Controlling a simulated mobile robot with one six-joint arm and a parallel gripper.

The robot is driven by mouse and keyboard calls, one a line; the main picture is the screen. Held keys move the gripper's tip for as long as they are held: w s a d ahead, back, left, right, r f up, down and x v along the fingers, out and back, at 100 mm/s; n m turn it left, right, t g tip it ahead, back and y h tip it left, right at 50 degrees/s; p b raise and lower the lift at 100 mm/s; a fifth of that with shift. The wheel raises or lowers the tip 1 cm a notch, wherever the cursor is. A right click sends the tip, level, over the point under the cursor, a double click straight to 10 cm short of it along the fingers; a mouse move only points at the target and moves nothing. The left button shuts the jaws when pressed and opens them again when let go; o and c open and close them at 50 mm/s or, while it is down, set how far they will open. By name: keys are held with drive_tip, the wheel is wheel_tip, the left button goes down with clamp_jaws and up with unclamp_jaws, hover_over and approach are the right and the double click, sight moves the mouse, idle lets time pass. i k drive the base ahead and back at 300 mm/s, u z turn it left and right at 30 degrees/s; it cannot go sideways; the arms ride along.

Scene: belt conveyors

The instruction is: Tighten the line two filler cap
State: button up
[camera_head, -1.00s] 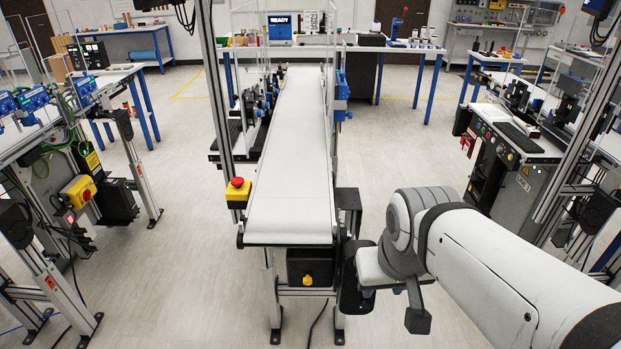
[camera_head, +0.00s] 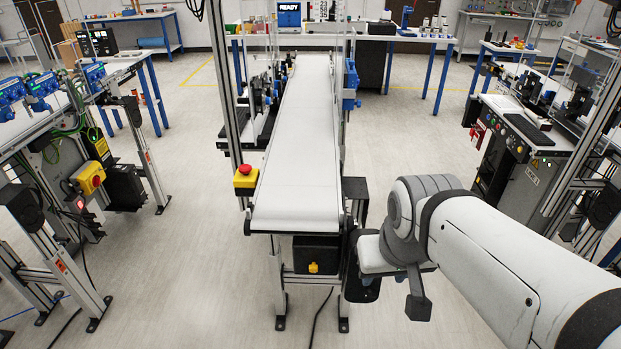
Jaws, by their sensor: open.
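I cannot make out a filler cap or a line-two label in the head view. My gripper (camera_head: 393,294) is at the end of my white arm, low and right of centre, beside the near end of the middle conveyor. Its jaws are open and partly hidden by my wrist. I see nothing held in it. The middle conveyor (camera_head: 300,190) has a bare white belt running away from me.
A red emergency stop on a yellow box (camera_head: 245,178) sits at the conveyor's left edge. A bench with blue devices (camera_head: 40,90) stands left. A control desk (camera_head: 525,140) stands right. Workbenches line the back. Open floor (camera_head: 190,240) lies between the stations.

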sight(313, 269)
drive_tip(key=u, duration=2.7)
drive_tip(key=i, duration=1.6)
drive_tip(key=z, duration=3.55)
